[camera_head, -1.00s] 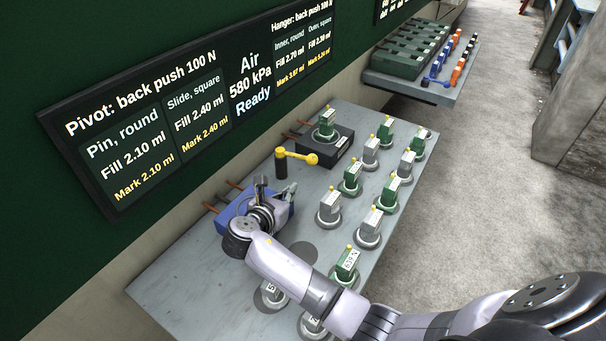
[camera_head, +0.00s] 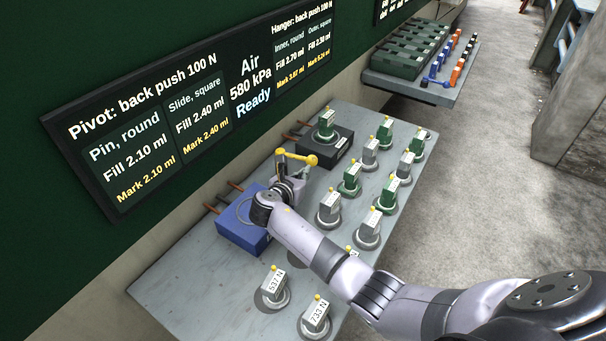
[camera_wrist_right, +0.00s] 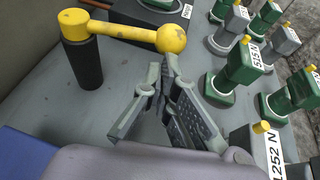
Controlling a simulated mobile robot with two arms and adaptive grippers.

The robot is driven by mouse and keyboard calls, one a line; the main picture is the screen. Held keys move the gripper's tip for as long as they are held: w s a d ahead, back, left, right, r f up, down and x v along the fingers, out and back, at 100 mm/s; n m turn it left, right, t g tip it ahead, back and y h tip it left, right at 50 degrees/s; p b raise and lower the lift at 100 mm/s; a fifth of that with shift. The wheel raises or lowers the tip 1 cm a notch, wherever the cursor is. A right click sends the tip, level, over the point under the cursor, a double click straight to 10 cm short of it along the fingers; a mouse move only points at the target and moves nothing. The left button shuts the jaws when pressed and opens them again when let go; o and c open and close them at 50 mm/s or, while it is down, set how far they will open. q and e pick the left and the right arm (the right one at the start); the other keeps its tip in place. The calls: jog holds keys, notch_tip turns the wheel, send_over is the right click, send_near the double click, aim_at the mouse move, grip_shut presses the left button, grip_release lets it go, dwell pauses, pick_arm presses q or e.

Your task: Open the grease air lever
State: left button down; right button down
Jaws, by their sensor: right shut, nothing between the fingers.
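The grease air lever is a yellow handle (camera_head: 302,157) with a ball end on a black post. In the right wrist view the yellow handle (camera_wrist_right: 120,29) lies sideways across the top of the black post (camera_wrist_right: 83,68), with its ball end (camera_wrist_right: 172,39) to the right. My right gripper (camera_head: 291,176) is beside the lever and partly hides its post in the head view. In the wrist view its fingertips (camera_wrist_right: 163,72) are together and empty, just on the near side of the ball. I cannot tell whether they touch it. My left gripper is not in view.
A blue box (camera_head: 240,235) sits left of my wrist, and a dark box (camera_head: 328,150) stands behind the lever. Several green and grey labelled weights (camera_head: 329,206) stand close on the right. The wall display (camera_head: 250,80) reads "Air 580 kPa Ready".

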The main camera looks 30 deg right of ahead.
jog(key=shift+w+d+r+n+t+y+p, duration=0.2)
jog(key=shift+d+n+t+y+p, duration=0.25)
jog(key=shift+p, duration=0.7)
jog(key=shift+w+d+r+n+t+y+p, duration=0.1)
jog(key=shift+d+r+n+t+y+p, duration=0.35)
jog(key=shift+p, duration=0.65)
jog(key=shift+d+f+n+p, duration=0.3)
jog(key=shift+d+f, duration=0.05)
jog(key=shift+w+d+f, duration=0.25)
jog(key=shift+w+d, duration=0.05)
jog(key=shift+d, duration=0.1)
jog(key=shift+a+f, duration=0.1)
jog(key=v, duration=1.2)
